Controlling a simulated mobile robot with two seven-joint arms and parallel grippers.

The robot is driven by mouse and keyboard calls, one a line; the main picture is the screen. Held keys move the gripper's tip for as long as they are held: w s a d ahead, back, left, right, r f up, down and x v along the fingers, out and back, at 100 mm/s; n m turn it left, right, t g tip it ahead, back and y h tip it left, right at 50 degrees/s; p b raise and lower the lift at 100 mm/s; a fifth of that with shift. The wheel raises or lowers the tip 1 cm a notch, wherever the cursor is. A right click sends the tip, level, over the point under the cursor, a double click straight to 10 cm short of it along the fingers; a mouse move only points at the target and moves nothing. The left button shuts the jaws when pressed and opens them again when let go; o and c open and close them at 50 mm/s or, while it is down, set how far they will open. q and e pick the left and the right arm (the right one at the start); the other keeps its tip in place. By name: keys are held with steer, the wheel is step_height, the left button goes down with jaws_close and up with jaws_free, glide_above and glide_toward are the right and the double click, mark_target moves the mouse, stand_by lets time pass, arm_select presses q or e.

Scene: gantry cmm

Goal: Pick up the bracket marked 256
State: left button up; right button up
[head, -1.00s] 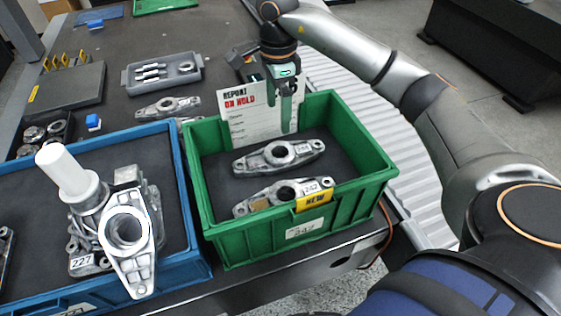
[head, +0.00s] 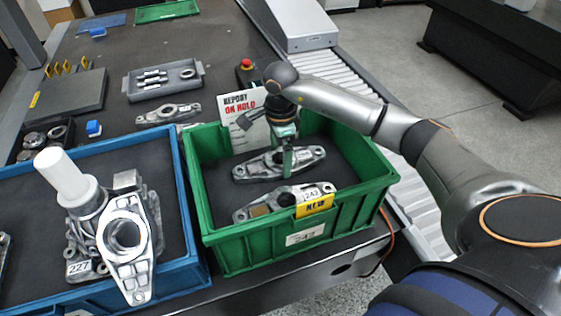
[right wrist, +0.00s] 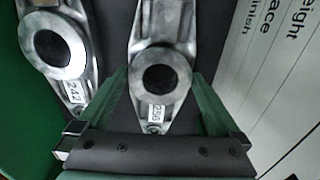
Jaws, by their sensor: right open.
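The bracket marked 256 (head: 252,168) is a grey metal casting with a central ring, lying at the back of the green bin (head: 225,238). In the right wrist view its label reads 256 and the bracket (right wrist: 163,38) lies lengthwise between my fingers. My right gripper (head: 287,170) is open over this bracket, one finger on each side in the right wrist view (right wrist: 161,85). I cannot tell whether the fingers touch it. The bracket marked 242 (head: 252,210) lies in front of it in the same bin. My left gripper is not in view.
A "Report on hold" sheet (head: 240,105) stands at the bin's back left. A yellow NEW tag (head: 315,206) is on the front rim. A blue bin (head: 190,225) with brackets and a white cylinder (head: 65,175) stands left. A roller conveyor (head: 350,70) runs behind on the right.

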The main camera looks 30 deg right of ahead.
steer(key=shift+f, duration=0.55)
steer(key=shift+r, duration=0.1)
jaws_close()
stand_by(0.4)
